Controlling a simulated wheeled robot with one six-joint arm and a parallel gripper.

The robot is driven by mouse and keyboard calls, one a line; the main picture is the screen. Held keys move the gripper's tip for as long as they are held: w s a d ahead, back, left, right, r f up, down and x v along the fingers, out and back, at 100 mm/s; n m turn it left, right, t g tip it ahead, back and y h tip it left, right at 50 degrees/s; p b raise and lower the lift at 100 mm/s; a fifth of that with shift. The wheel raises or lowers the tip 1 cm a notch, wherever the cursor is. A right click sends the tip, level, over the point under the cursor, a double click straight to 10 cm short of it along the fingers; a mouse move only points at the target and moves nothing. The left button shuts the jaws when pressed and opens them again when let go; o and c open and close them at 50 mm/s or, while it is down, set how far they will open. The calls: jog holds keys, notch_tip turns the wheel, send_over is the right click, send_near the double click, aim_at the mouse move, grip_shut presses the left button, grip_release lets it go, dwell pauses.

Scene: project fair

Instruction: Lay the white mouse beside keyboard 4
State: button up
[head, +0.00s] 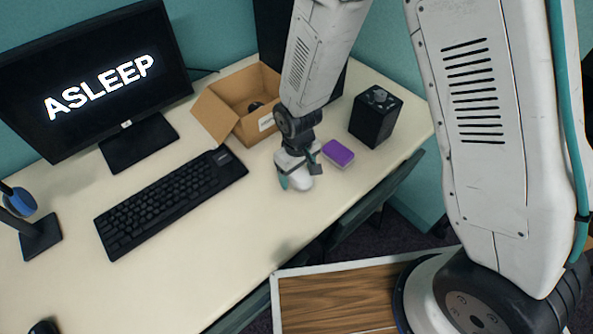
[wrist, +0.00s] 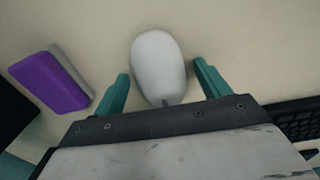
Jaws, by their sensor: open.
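The white mouse (wrist: 158,68) lies on the desk, between the two teal fingers of my gripper (wrist: 160,88) in the wrist view. The fingers are apart, with a gap on each side of the mouse. In the head view, the mouse (head: 303,181) shows partly below my gripper (head: 294,178), which hides the rest of it. A black keyboard (head: 172,203) lies on the desk to the left of my gripper. I cannot read a number on it. Its edge also shows at the right of the wrist view (wrist: 293,118).
A purple and grey eraser-like block (head: 338,153) lies close right of my gripper. A black box-shaped object (head: 376,116), an open cardboard box (head: 236,103) and a monitor reading ASLEEP (head: 97,84) stand farther back. The desk (head: 215,253) is clear in front of the keyboard.

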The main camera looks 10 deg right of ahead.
aim_at(297, 171)
notch_tip(297, 171, up, 12)
jog(key=s+d+r+m, duration=0.2)
jog(key=s+d+r, duration=0.1)
jog(key=d+r, duration=0.35)
jog(key=s+d+r+m, duration=0.1)
jog(key=s+d+r, duration=0.1)
jog(key=d+r, duration=0.45)
jog(key=s+d+r+m, duration=0.2)
jog(key=s+d+r, duration=0.1)
jog(key=s+r, duration=0.2)
jog(key=s+d+r+m+t, duration=0.1)
jog(key=s+d+r, duration=0.3)
jog(key=s, duration=0.5)
jog(key=shift+s+d+r+m, duration=0.25)
jog(key=shift+s+r+m, duration=0.05)
jog(key=shift+r+m, duration=0.1)
